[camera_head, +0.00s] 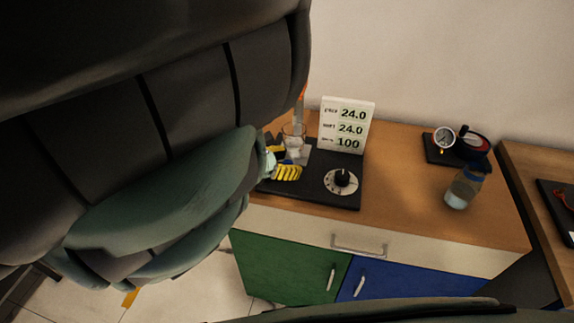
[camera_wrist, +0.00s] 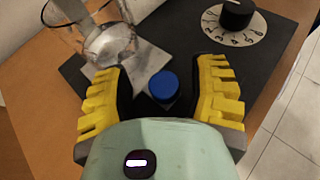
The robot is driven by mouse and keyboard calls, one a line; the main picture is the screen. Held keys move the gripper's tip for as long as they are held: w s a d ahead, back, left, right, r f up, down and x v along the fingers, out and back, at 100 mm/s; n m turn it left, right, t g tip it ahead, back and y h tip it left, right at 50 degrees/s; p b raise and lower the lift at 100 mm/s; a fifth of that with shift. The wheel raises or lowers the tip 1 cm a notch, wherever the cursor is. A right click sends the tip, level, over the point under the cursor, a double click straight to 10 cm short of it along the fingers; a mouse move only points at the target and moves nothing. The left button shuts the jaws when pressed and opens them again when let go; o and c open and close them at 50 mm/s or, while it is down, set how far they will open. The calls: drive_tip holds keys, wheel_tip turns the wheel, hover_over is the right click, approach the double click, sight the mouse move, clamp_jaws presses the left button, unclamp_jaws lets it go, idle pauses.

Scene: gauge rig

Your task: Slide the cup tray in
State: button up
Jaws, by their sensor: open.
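The cup tray (camera_wrist: 146,62) is a pale grey, marbled slab on the black base (camera_wrist: 200,30), with a clear glass cup (camera_wrist: 108,42) on it. In the head view the glass cup (camera_head: 293,136) stands upright on the tray (camera_head: 303,156). A blue round knob (camera_wrist: 163,84) is beside the tray's near edge; I cannot tell whether it is joined to it. My gripper (camera_wrist: 160,78) is open, its yellow ribbed fingers on either side of the knob with gaps. In the head view my gripper (camera_head: 281,163) is low at the rig's left side, partly hidden by my arm.
A black dial (camera_head: 341,181) is on the base, right of my gripper. A white display (camera_head: 345,125) behind reads 24.0, 24.0 and 100. The wooden top between is clear.

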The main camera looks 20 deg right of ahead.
drive_tip(key=shift+a+r, duration=0.1)
drive_tip(key=v, duration=1.1)
drive_tip(key=shift+s+a+r, duration=0.1)
drive_tip(key=shift+a, duration=0.25)
drive_tip(key=shift+a, duration=0.1)
